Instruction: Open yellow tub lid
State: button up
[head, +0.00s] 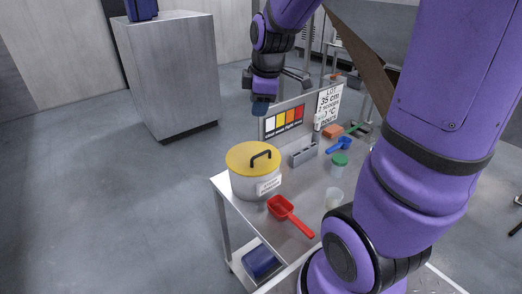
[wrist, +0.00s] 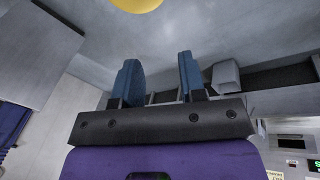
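The tub (head: 242,187) is a pale round pot with a white label, near the left end of the metal cart. Its yellow lid (head: 241,157) sits on top and carries a black arched handle (head: 262,154). My gripper (head: 260,108) hangs in the air above and beyond the lid, apart from it, near the colour chart. In the wrist view my gripper (wrist: 158,78) shows two blue fingers spread apart with nothing between them. Only an edge of the yellow lid (wrist: 137,4) shows there, at the top. The handle is out of that view.
A red scoop (head: 281,207) lies right of the tub. A grey block (head: 303,153), blue scoop (head: 341,145), green-lidded jar (head: 339,162) and clear cup (head: 333,197) stand farther right. A colour-chart board (head: 285,122) rises along the back edge. Floor left of the cart is clear.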

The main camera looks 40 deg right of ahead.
aim_at(260, 154)
jog(key=w+d+f+n, duration=0.2)
jog(key=f, duration=0.5)
jog(key=w+d+f+n, duration=0.2)
jog(key=w+f, duration=0.1)
jog(key=f, duration=0.5)
jog(key=w+d+f+n+g, duration=0.1)
jog(key=w+d+f+n, duration=0.1)
jog(key=f, duration=0.5)
jog(key=shift+w+d+f, duration=0.1)
jog(key=shift+w+f, duration=0.2)
jog(key=shift+w, duration=0.2)
grip_shut()
